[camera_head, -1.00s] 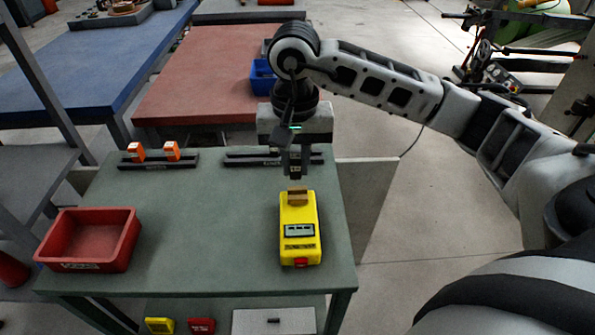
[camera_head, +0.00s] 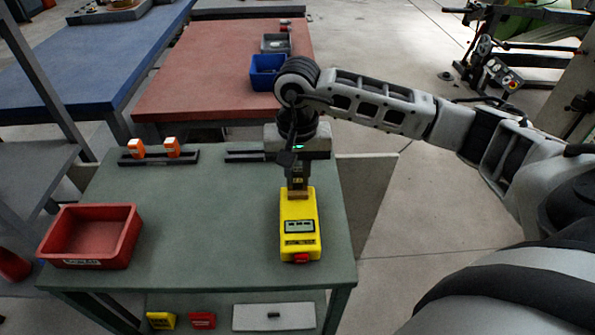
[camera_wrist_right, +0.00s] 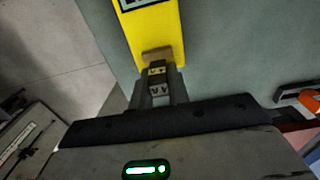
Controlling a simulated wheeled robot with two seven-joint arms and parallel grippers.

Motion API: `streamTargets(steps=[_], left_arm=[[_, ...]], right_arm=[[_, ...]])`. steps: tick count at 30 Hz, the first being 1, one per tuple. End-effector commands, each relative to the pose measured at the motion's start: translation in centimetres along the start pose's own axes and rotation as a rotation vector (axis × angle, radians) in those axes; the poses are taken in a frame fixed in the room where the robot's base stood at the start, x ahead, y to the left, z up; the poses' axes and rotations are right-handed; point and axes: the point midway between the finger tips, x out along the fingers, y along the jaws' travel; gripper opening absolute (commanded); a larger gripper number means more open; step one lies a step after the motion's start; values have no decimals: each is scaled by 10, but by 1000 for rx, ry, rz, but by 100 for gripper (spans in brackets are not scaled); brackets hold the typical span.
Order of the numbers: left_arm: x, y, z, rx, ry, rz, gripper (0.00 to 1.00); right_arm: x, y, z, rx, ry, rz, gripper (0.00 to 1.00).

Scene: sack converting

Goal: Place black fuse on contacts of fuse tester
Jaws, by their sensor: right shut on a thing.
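The yellow fuse tester (camera_head: 299,214) lies on the green table, its grey display facing up and a red part at its near end. Brown contacts (camera_head: 297,194) stand at its far end; they also show in the right wrist view (camera_wrist_right: 157,54). My right gripper (camera_head: 297,186) points down right at these contacts, with its fingertips (camera_wrist_right: 157,78) touching or very close to them. It is shut on a small dark thing, likely the black fuse, mostly hidden between the fingers. I cannot tell whether it rests on the contacts. My left gripper is not in view.
On the green table (camera_head: 205,220), a red bin (camera_head: 90,262) stands at the left. A black rack with two orange pieces (camera_head: 155,157) and another black rack (camera_head: 243,156) lie at the back. The table between bin and tester is clear.

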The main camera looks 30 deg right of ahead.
Motion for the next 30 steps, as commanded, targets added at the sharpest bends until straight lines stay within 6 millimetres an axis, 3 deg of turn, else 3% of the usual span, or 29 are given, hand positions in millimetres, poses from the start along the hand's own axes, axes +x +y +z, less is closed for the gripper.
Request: streamTargets(steps=[9,10,12,22,26,30], left_arm=[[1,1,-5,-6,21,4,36],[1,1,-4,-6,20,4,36],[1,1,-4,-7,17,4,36],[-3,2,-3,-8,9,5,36],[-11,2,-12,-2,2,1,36],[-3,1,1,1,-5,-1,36]], right_arm=[[6,0,0,0,1,0,0],[6,0,0,0,0,0,26],[6,0,0,0,0,0,39],[2,0,0,1,0,0,39],[-12,0,0,1,0,-1,39],[-35,-1,-2,1,7,-4,39]])
